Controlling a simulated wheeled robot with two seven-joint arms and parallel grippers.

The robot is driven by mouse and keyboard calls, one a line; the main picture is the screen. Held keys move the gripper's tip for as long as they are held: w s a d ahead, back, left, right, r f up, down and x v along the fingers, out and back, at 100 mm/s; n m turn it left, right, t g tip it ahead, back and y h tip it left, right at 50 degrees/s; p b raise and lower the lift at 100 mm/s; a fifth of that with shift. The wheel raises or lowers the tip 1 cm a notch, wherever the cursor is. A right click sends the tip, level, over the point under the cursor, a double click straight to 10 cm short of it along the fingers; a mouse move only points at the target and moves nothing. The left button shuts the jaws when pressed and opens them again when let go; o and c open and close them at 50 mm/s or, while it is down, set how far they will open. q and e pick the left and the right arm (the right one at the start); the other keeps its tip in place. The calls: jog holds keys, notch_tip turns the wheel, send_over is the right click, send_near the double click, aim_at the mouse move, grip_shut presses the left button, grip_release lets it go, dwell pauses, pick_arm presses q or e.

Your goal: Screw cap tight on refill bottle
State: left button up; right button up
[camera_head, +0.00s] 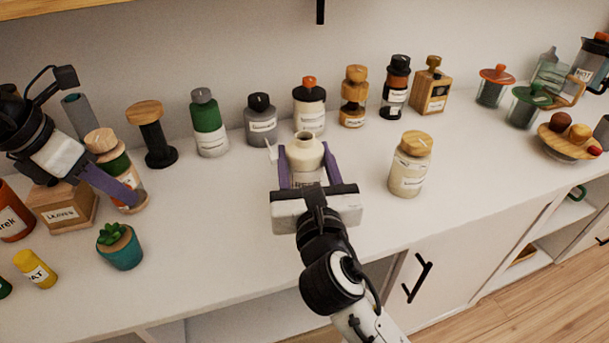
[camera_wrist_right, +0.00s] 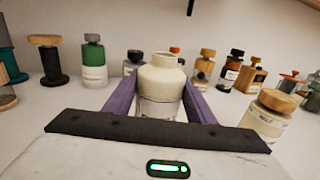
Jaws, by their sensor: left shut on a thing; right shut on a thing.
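A cream bottle (camera_head: 305,152) with a bare open neck stands between the purple fingers of my right gripper (camera_head: 309,178), which is shut on it. In the right wrist view the cream bottle (camera_wrist_right: 161,82) is upright between both fingers, and no cap shows on its neck. My left gripper (camera_head: 122,188) is at the far left, one purple finger across a green, labelled jar (camera_head: 117,162) with a pale wooden lid (camera_head: 101,140). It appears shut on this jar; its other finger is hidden. A small white hooked piece (camera_head: 271,150) shows left of the cream bottle; I cannot tell what it belongs to.
A cream jar with a wooden lid (camera_head: 411,165) stands right of my right gripper. Several bottles, including a green one (camera_head: 209,125), line the back wall. A teal succulent pot (camera_head: 120,247) and a yellow shaker (camera_head: 35,268) stand front left. The counter (camera_head: 220,220) between the grippers is clear.

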jog(key=shift+r, duration=0.15)
